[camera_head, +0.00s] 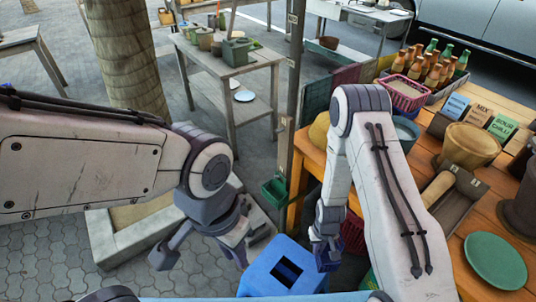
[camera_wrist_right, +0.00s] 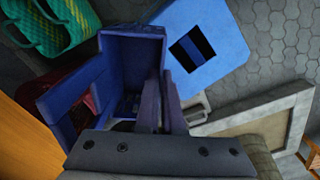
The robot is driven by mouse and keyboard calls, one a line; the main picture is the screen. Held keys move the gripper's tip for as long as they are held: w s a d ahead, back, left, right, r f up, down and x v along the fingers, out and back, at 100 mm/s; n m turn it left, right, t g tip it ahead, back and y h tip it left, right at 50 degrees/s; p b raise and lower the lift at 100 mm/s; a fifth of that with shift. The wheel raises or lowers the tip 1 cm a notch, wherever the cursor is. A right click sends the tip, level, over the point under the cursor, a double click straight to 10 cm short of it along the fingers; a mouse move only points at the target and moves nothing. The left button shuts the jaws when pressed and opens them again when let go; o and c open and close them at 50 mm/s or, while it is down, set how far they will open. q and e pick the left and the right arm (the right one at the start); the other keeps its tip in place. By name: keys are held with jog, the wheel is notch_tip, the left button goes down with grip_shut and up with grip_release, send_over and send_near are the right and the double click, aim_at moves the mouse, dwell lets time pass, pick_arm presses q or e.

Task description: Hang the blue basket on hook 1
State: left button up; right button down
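The blue basket (camera_wrist_right: 133,60) is box-shaped and shows in the right wrist view, left of the blue stool. My right gripper (camera_wrist_right: 164,100) has its fingers close together with the basket's side wall between them. In the head view my right gripper (camera_head: 327,232) hangs right of the post, with dark blue around its tips; the basket is hard to separate there. The grey post (camera_head: 290,90) carries small tags I cannot read, so hook 1 cannot be identified. A green basket (camera_head: 273,192) hangs low at the post. My left gripper (camera_head: 203,252) is open and empty over the paving.
A blue stool (camera_head: 290,270) with a slot stands below the grippers. A wooden table (camera_head: 437,205) with bowls, signs and a bottle crate lies right of the post. A grey table (camera_head: 240,68) stands behind the post.

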jog(key=w+a+r+n+p, duration=0.1)
jog(key=w+a+r+n, duration=0.2)
jog(key=w+a, duration=0.35)
jog(key=w+a+r+n+p, duration=0.2)
jog(key=w+a+r+n, duration=0.15)
jog(key=w, duration=0.55)
jog(key=w+a+r+n+p, duration=0.2)
jog(key=w+a+r+n, duration=0.4)
jog(key=a+r, duration=0.55)
jog(key=w+d+f+m+b, duration=0.1)
jog(key=w+d+b, duration=0.2)
jog(key=w+d, duration=0.3)
jog(key=d, duration=0.2)
jog(key=shift+w+d, duration=0.3)
jog(key=shift+d, duration=0.05)
jog(key=shift+m, duration=0.25)
jog(key=shift+w, duration=0.1)
jog(key=c, duration=0.9)
grip_release()
jog(key=shift+d+f, duration=0.1)
jog(key=shift+c, duration=0.2)
